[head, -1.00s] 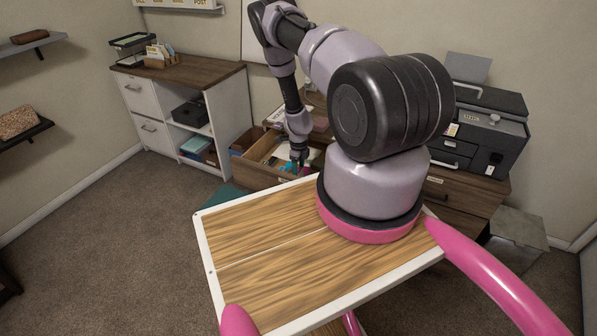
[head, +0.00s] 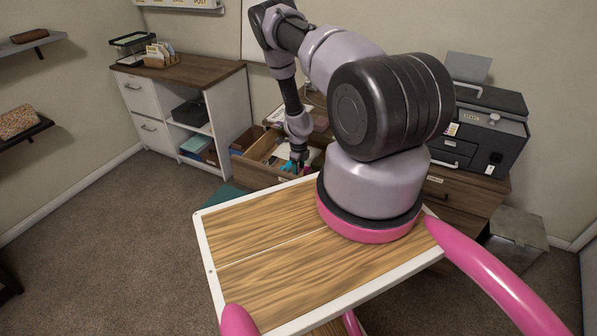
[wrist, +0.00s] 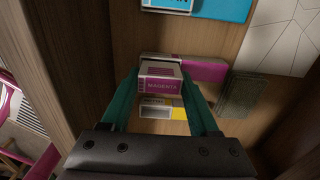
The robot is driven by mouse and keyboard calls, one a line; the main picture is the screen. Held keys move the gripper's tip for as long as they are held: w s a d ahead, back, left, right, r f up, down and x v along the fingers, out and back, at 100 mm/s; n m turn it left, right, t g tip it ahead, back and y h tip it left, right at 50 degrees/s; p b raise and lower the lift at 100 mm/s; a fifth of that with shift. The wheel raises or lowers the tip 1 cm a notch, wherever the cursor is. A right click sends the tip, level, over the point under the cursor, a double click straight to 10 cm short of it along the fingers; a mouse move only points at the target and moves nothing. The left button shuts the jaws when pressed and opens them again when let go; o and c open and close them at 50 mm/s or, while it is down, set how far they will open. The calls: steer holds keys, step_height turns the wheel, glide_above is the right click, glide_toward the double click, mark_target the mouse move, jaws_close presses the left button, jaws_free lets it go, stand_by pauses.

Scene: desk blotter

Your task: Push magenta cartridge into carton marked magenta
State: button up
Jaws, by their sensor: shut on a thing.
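In the wrist view, my gripper (wrist: 160,76) has its two teal fingers closed on the sides of the magenta cartridge (wrist: 160,86), whose face reads MAGENTA. The magenta carton (wrist: 205,70) lies just beyond it on the drawer floor and extends to the right. The cartridge and fingers hide part of the carton's left end, so I cannot tell whether the cartridge touches it or has entered it. In the head view, my gripper (head: 298,168) is down in the open drawer (head: 255,172); the cartridge is too small to make out there.
A yellow carton (wrist: 178,113) lies close on the near side, partly under the held cartridge. A cyan carton (wrist: 222,8) lies at the far side. A dark translucent block (wrist: 240,93) sits to the right. The drawer's wooden wall (wrist: 88,50) rises close on the left.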

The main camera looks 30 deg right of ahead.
steer(key=shift+f, duration=0.9)
steer(key=o, duration=1.4)
step_height(320, 180, up, 11)
steer(key=shift+f, duration=0.1)
